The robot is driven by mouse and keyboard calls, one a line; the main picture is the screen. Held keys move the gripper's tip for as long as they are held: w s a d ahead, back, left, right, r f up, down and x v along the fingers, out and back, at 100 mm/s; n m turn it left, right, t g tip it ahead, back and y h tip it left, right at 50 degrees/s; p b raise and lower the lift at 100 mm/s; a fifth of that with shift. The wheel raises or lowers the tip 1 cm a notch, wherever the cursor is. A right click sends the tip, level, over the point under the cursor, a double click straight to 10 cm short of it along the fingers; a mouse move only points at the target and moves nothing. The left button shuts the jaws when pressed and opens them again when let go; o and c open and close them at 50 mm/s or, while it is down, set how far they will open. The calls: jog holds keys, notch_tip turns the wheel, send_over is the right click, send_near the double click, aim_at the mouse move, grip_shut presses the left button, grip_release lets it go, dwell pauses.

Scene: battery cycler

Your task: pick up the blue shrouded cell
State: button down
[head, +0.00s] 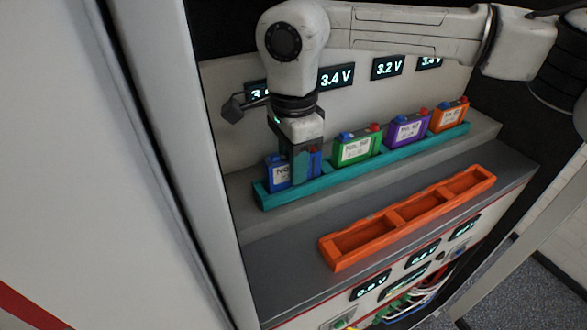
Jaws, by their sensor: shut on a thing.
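The blue shrouded cell (278,174) stands upright at the left end of the teal rack (345,174). Its white label shows in part; the rest is hidden behind my gripper. My gripper (307,178) points down from above at the cell's right part, with its jaws closed on the cell. The cell appears still seated in the rack; I cannot tell whether it is lifted at all.
Green (357,147), purple (408,132) and orange (450,116) cells stand to the right in the same rack. An empty orange tray (398,226) with compartments lies in front on the grey shelf. Voltage displays (336,78) line the back wall. A cabinet edge (195,140) stands close at left.

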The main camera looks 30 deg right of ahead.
jog(key=shift+r, duration=0.1)
jog(key=shift+r, duration=0.45)
notch_tip(320, 180, up, 2)
jog(key=shift+w+r, duration=0.1)
jog(key=shift+r, duration=0.05)
jog(key=s+d+r+b, duration=0.1)
jog(key=s+d+r, duration=0.6)
jog(key=s, duration=0.5)
notch_tip(320, 180, up, 3)
jog(key=shift+d+f, duration=0.15)
jog(key=shift+d, duration=0.05)
